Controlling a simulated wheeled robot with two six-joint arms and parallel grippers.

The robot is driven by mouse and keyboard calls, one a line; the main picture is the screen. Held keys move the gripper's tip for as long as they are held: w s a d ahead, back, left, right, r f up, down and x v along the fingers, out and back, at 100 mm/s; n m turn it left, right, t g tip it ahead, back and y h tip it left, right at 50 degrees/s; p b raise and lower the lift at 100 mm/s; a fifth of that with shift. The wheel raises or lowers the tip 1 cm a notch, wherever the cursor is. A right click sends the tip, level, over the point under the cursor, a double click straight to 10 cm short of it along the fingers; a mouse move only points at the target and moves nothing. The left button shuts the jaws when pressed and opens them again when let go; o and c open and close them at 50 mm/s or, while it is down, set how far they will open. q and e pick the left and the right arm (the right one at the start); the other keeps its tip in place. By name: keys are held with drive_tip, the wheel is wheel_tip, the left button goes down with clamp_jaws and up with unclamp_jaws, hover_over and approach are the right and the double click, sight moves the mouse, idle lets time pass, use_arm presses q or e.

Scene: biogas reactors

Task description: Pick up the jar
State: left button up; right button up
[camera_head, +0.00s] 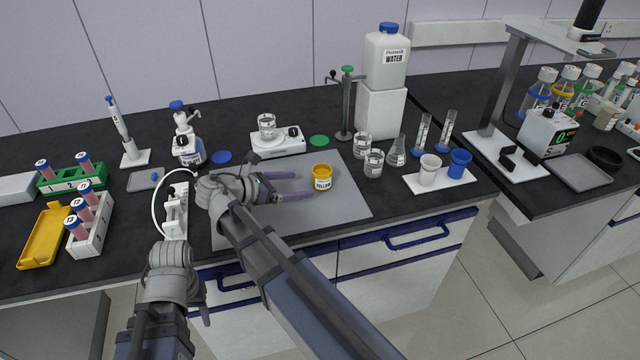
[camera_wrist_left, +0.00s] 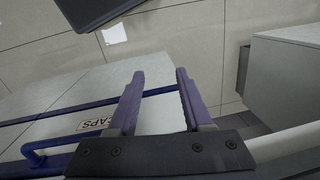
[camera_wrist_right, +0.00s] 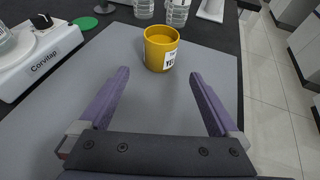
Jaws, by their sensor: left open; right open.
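A small yellow jar (camera_head: 322,170) with a white label stands upright on the grey mat (camera_head: 345,205). In the right wrist view the jar (camera_wrist_right: 158,50) is upper centre, just beyond the fingertips. My right gripper (camera_head: 308,185) is low over the mat, left of the jar in the head view. It is open and empty, with its fingers pointing towards the jar and apart from it. My left gripper (camera_wrist_left: 157,78) is open and empty in front of the cabinet, below the bench top; its fingers are largely hidden in the head view.
Behind the mat are a stirrer with a beaker (camera_head: 278,142) and a green disc (camera_head: 319,140). Glass beakers (camera_head: 373,163) stand right of the mat, beside a tray with two cups (camera_head: 428,170). The mat's front is clear.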

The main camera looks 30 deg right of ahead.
sight(314, 181)
drive_tip(key=shift+d, duration=0.1)
drive_tip(key=shift+b+x, duration=0.45)
drive_tip(key=shift+x, duration=0.75)
drive_tip(key=shift+r+b+x, duration=0.1)
drive_tip(key=shift+b+x, duration=0.3)
drive_tip(key=shift+x, duration=0.95)
drive_tip(key=shift+r+b+x, duration=0.15)
drive_tip(key=shift+b+x, duration=0.2)
drive_tip(key=shift+x, duration=0.95)
drive_tip(key=shift+w, duration=0.1)
drive_tip(key=shift+c, duration=0.2)
clamp_jaws()
